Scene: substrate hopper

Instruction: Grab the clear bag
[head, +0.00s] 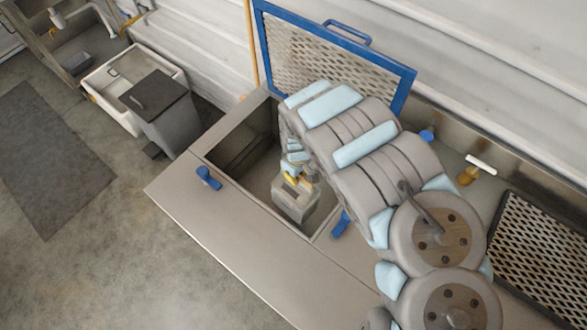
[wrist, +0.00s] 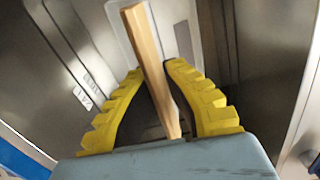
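My gripper (head: 294,179) reaches down into the open hopper (head: 226,158). Directly below it is a pale grey, boxy object (head: 293,207), which may be the clear bag; I cannot tell for sure. In the wrist view my gripper (wrist: 155,70) shows two yellow ribbed fingers, spread at the base and curving inward at the tips. A wooden bar (wrist: 148,60) runs between them, close to both tips. A pale panel with small labels (wrist: 88,85) lies beyond. Whether the fingers touch the bar is not clear.
The blue-framed mesh lid (head: 330,55) stands open behind the hopper. Blue latches (head: 208,178) sit at its rim. Metal walls (wrist: 210,30) surround the fingers closely. A second mesh panel (head: 540,255) lies at right. A grey bin (head: 160,110) and white sink (head: 110,80) stand at left.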

